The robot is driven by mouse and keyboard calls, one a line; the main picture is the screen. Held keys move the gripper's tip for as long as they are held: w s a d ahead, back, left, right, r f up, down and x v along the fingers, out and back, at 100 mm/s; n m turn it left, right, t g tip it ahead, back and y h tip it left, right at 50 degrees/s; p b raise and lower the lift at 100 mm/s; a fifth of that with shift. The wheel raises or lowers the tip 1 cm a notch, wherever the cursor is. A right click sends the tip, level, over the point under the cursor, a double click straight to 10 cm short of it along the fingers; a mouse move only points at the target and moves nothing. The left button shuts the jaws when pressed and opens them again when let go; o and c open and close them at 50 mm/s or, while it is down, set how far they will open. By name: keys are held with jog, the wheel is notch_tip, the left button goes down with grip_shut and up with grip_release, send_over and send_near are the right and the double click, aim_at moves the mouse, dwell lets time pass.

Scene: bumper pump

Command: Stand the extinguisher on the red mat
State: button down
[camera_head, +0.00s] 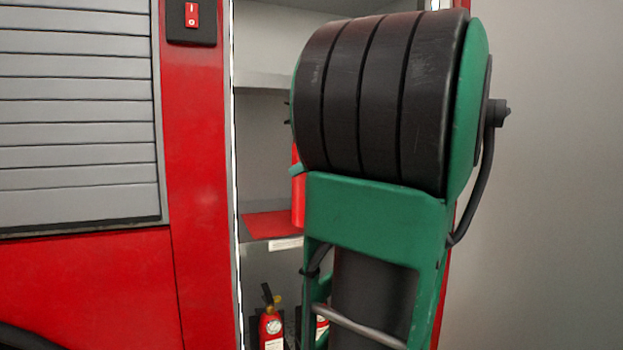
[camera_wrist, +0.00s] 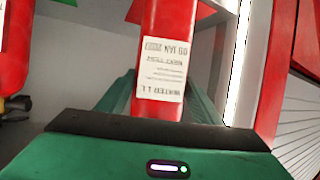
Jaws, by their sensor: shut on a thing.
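My gripper (camera_wrist: 160,95) is shut on a red extinguisher (camera_wrist: 168,30), with a green finger on each side of it in the wrist view. Its white label reads upside down there. In the head view the held extinguisher (camera_head: 298,200) shows as a narrow upright red strip at the left edge of my arm, which hides the rest of it and most of my gripper. The red mat (camera_head: 262,224) lies on the middle shelf of the locker. The extinguisher's lower end is over the mat; I cannot tell whether it touches. Mat corners (camera_wrist: 204,10) also show in the wrist view.
Another extinguisher (camera_wrist: 14,45) stands at the left of the wrist view. On the lower shelf are an extinguisher (camera_head: 271,328) and another partly hidden one (camera_head: 321,326). The locker's bright-edged frame (camera_wrist: 238,60) is close beside my gripper. A grey shutter (camera_head: 80,120) is at left.

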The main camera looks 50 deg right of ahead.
jog(key=r+x, duration=0.2)
jog(key=x, duration=1.1)
jog(key=shift+w, duration=0.45)
jog(key=shift+f, duration=0.1)
jog(key=c, duration=0.5)
grip_release()
jog(key=shift+f, duration=0.15)
jog(key=shift+c, duration=0.2)
jog(key=shift+s, duration=0.1)
jog(key=v, duration=1.2)
